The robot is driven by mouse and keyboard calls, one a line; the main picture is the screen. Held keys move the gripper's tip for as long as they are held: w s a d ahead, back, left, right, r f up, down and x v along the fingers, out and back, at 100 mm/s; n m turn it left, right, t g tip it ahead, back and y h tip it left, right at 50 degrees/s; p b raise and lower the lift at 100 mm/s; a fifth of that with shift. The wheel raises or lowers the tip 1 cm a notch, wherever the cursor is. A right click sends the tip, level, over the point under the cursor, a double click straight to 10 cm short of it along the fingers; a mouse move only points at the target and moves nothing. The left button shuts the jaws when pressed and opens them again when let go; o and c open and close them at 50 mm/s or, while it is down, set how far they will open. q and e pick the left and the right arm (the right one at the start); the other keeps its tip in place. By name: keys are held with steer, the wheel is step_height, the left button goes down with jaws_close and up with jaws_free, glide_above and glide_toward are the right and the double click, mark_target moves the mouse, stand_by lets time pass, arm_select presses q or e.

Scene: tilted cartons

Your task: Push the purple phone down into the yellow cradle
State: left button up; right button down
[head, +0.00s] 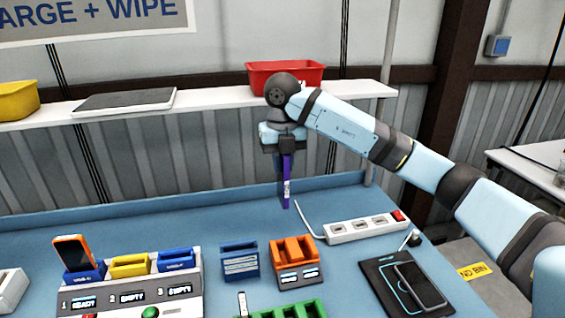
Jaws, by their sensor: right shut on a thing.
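My right gripper (285,145) points down in the upper middle of the head view. It is shut on the purple phone (287,180), which hangs upright, edge-on to me, in the air over the back of the table. The yellow cradle (130,266) is the middle one of three on the charging station (180,295) at the lower left. It looks empty, and the display below it reads "EMPTY". The phone is apart from the cradle, up and to its right. My left gripper is not in view.
An orange phone (72,252) stands in the left blue cradle (84,276); the right blue cradle (176,260) is empty. A blue holder (239,262), an orange holder (294,262), a power strip (366,228) and a black phone (420,285) on a dark pad (382,280) are to the right.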

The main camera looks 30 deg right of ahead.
steer(key=shift+r, duration=0.1)
steer(key=shift+r+p, duration=0.9)
steer(key=shift+r, duration=0.55)
steer(key=shift+f, duration=0.1)
